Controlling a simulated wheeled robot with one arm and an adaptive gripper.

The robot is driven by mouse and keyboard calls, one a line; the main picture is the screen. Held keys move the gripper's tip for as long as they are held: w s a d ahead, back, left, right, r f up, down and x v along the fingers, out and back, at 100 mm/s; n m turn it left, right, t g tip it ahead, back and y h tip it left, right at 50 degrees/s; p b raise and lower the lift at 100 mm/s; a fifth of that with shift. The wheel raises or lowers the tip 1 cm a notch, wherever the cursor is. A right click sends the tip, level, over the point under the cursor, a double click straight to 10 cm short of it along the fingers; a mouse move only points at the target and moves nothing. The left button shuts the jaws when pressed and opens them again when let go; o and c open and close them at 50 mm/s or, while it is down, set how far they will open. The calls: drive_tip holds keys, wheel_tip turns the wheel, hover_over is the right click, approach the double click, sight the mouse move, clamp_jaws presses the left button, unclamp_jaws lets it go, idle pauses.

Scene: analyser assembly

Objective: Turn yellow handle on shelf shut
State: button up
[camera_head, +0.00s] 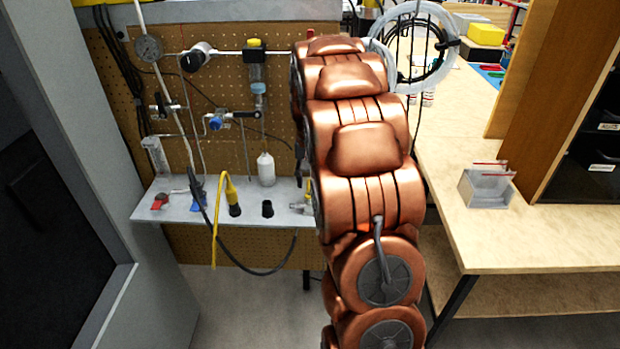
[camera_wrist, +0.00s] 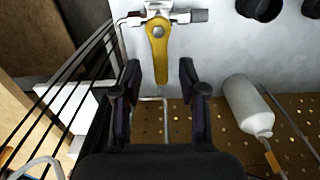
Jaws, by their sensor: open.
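The yellow handle (camera_wrist: 158,45) shows in the wrist view as a flat lever on a metal valve (camera_wrist: 165,15) at the top of the picture, by the white shelf (camera_wrist: 220,55). Its free end points down the picture, towards the gap between my fingers. My gripper (camera_wrist: 161,80) is open, with its two dark fingertips just below the handle, one to each side; nothing is held. In the head view the shelf (camera_head: 170,213) is seen on the pegboard.
A white bottle (camera_wrist: 247,106) stands right of my gripper in the wrist view. Dark wires (camera_wrist: 72,85) run along its left.

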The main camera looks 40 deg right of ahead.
sight(309, 185)
wheel_tip(309, 185, up, 12)
idle(0.7)
idle(0.5)
drive_tip(key=s+a+r+n+g+p, duration=0.1)
drive_tip(key=s+a+n+p, duration=0.1)
drive_tip(key=s+a, duration=0.6)
drive_tip(key=s+a+r+n+p, duration=0.2)
drive_tip(key=s+a, duration=0.4)
drive_tip(key=a, duration=0.4)
drive_tip(key=s+a+f+n+p, duration=0.1)
drive_tip(key=s+a, duration=0.3)
drive_tip(key=s, duration=0.4)
drive_tip(key=s+a+f+n+p, duration=0.2)
drive_tip(key=s+a+f+n, duration=0.1)
drive_tip(key=s, duration=0.6)
drive_tip(key=shift+s+a+f+g, duration=0.15)
drive_tip(key=shift+s+a+g, duration=0.2)
drive_tip(key=shift+a, duration=0.35)
